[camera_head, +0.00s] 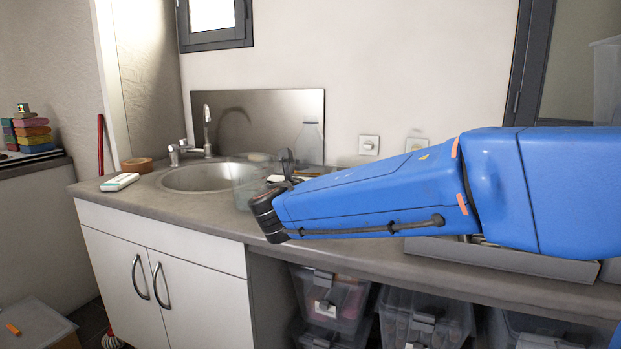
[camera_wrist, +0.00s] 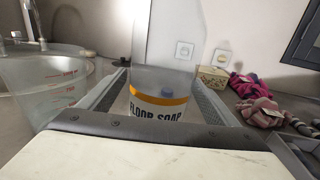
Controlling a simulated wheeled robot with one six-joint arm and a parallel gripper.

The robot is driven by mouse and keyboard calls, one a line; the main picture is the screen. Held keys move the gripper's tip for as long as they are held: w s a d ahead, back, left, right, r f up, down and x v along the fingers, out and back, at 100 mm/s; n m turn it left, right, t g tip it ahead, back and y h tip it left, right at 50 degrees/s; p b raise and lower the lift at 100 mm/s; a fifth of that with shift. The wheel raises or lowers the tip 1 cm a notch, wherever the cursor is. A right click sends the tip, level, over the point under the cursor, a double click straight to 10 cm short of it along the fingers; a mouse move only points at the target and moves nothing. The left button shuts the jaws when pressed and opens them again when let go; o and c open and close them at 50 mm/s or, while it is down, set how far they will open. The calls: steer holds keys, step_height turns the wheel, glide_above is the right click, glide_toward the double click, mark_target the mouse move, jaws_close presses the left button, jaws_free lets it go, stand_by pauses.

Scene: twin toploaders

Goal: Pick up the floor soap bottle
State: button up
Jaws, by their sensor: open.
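The floor soap bottle (camera_wrist: 160,106) shows in the wrist view, a pale container with a yellow band and dark "FLOOR SOAP" lettering. My gripper (camera_wrist: 163,76) is open, with one finger to the left of the bottle and one to the right. I cannot tell whether either finger touches it. The near palm edge hides the bottle's lower part. In the head view my blue arm reaches left over the counter and hides most of the gripper. A clear bottle shape (camera_head: 310,143) stands behind it; I cannot read any label there.
A clear measuring jug (camera_wrist: 45,85) stands close to the left finger. The sink (camera_head: 205,177) and tap (camera_head: 207,130) lie left of my arm. The wall is close behind.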

steer(key=shift+w+d, duration=0.2)
steer(key=shift+w, duration=1.05)
steer(key=c, duration=1.3)
steer(key=shift+r, duration=0.1)
